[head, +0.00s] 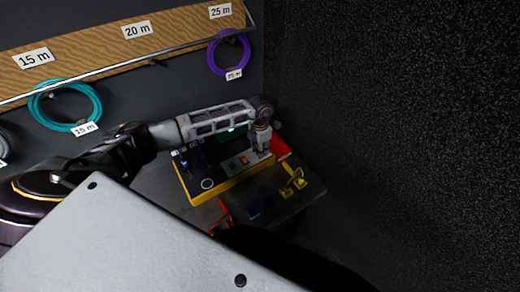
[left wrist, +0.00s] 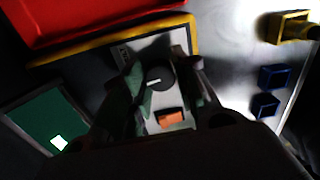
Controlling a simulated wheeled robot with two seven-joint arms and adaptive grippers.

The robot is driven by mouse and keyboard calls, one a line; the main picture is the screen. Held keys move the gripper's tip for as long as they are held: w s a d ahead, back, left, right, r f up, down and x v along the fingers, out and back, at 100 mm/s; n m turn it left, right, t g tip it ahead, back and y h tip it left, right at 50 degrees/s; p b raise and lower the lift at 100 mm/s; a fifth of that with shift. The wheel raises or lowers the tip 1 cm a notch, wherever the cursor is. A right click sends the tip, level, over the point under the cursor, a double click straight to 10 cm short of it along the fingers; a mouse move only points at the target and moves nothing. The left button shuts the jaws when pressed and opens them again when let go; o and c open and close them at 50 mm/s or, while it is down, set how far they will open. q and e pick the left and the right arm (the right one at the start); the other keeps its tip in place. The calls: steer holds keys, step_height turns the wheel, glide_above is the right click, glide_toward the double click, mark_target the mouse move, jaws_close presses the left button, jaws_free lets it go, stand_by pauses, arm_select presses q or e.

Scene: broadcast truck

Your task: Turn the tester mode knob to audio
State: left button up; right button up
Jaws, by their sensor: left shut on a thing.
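The tester (head: 212,187) is a dark panel with a yellow edge on the bench, seen beyond my arm in the head view. Its mode knob (left wrist: 160,78) is round and dark with a white pointer line, and shows in the left wrist view. My left gripper (head: 262,150) points down over the tester's right part. In the left wrist view its fingers (left wrist: 165,80) stand on both sides of the knob and are shut on it. An orange switch (left wrist: 170,118) sits beside the knob, and a green screen (left wrist: 48,120) is at the left. The knob's labels are not readable. My right gripper is out of view.
Coiled cables, teal (head: 97,103) and purple (head: 246,54), hang on the wall. A dark wall is close at right.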

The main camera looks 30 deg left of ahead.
arm_select(q)
steer(key=n, duration=0.2)
steer(key=shift+n+b, duration=0.35)
steer(key=shift+n, duration=0.05)
steer(key=n, duration=0.3)
steer(key=shift+n+b, duration=0.3)
steer(key=shift+b, duration=0.05)
steer(key=shift+a+r+n, duration=0.1)
steer(key=shift+n, duration=1.9)
steer(key=shift+w+n, duration=0.1)
steer(key=shift+n, duration=0.2)
steer(key=o, duration=1)
